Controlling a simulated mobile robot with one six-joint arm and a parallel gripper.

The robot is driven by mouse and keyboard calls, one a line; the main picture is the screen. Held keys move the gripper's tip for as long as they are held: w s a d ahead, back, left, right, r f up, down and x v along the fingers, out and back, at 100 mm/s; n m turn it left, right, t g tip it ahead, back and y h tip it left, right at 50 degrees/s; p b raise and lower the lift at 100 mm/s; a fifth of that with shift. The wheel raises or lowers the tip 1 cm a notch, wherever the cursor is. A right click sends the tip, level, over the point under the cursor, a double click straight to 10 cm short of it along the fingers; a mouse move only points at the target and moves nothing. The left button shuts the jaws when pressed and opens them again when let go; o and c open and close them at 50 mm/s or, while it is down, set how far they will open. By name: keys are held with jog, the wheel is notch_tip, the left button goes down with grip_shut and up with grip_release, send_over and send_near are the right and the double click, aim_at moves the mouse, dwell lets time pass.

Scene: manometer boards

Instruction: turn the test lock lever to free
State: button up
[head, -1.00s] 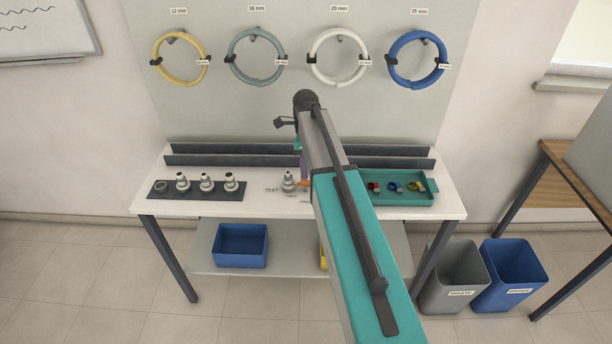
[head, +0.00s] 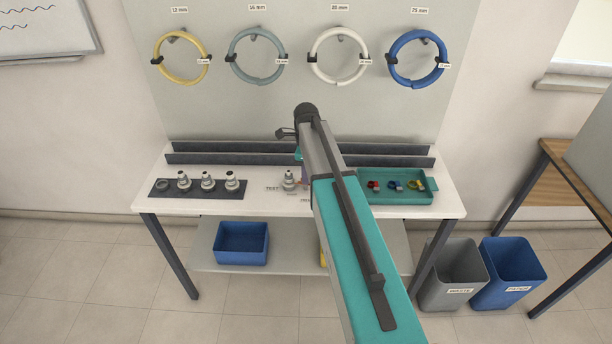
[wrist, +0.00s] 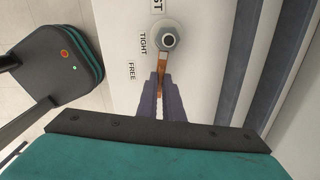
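The test lock is a round grey post (head: 289,180) on the bench, and it also shows in the wrist view (wrist: 168,39). Its orange-brown lever (wrist: 163,68) points from the post toward my gripper. The printed words TIGHT (wrist: 143,42) and FREE (wrist: 131,72) lie left of the lever in the wrist view. The lever lies to the right of both words. My gripper (wrist: 162,88) has purple fingers on both sides of the lever's outer end, with hardly any gap, and appears shut on it. In the head view my arm hides most of the gripper and lever.
Several fittings (head: 207,181) stand on a dark strip at left. A green tray (head: 420,197) with small coloured parts lies at right. Dark rails (head: 220,160) run along the back of the bench. Coloured hose rings (head: 417,58) hang on the board behind.

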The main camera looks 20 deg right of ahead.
jog(key=shift+n, duration=0.4)
grip_shut()
jog(key=n, duration=0.4)
jog(key=shift+a, duration=0.1)
jog(key=n+b, duration=0.1)
jog(key=n, duration=0.9)
jog(key=shift+a+n, duration=0.1)
jog(key=shift+n, duration=0.2)
jog(key=n, duration=0.4)
jog(key=shift+n, duration=0.3)
jog(key=o, duration=0.6)
grip_release()
jog(key=shift+c, duration=0.2)
jog(key=shift+o, duration=0.2)
